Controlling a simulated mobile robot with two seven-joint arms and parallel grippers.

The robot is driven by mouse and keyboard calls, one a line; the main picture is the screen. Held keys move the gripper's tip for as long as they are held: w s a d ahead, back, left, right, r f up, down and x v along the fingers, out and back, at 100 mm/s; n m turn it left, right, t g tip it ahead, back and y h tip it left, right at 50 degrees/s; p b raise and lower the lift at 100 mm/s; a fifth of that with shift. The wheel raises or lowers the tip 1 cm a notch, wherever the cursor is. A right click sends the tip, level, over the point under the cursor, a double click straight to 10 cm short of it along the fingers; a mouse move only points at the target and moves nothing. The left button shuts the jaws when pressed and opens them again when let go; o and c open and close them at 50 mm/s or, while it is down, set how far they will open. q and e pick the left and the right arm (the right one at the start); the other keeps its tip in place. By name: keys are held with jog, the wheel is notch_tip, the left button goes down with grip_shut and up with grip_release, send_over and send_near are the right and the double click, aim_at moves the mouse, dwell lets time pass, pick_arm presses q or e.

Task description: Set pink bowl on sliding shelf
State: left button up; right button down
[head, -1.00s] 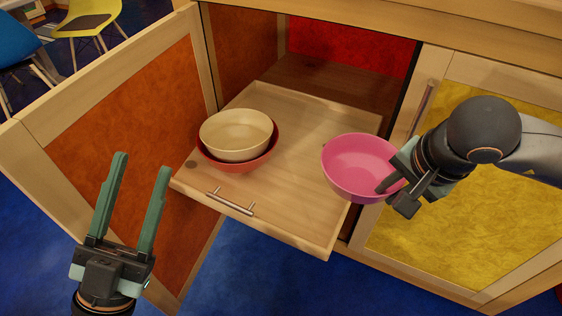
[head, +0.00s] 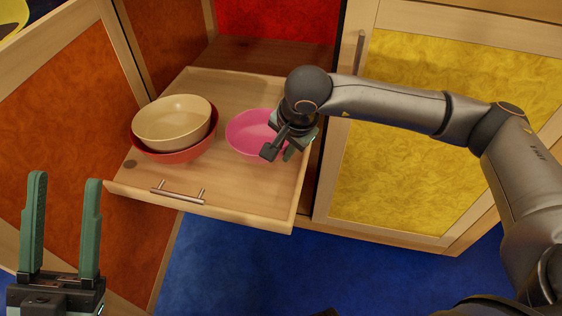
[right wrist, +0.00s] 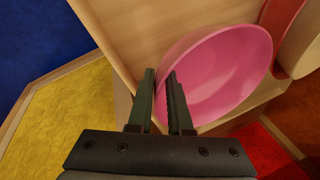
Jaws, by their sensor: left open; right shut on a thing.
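The pink bowl (head: 250,133) is upright over the right part of the pulled-out wooden sliding shelf (head: 230,190). My right gripper (head: 280,148) is shut on the bowl's right rim, and my arm hides part of the bowl. In the right wrist view the two fingers (right wrist: 161,90) pinch the rim of the pink bowl (right wrist: 225,75). I cannot tell whether the bowl's base touches the shelf. My left gripper (head: 62,185) is open and empty at the lower left, away from the shelf.
A beige bowl (head: 172,120) sits inside a red bowl (head: 200,150) on the shelf's left part. A metal handle (head: 178,193) is on the shelf's front. An open orange door (head: 60,130) stands left; a closed yellow door (head: 400,150) is right.

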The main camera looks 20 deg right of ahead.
jog(key=shift+w+a+f, duration=0.15)
jog(key=shift+w+f, duration=0.1)
jog(key=shift+f, duration=0.05)
notch_tip(320, 180, down, 3)
jog(key=shift+w+r+b, duration=0.1)
jog(key=shift+b, duration=0.65)
jog(key=shift+f, duration=0.2)
jog(key=shift+f, duration=0.15)
jog(key=c, duration=0.8)
grip_release()
jog(key=shift+c, duration=0.2)
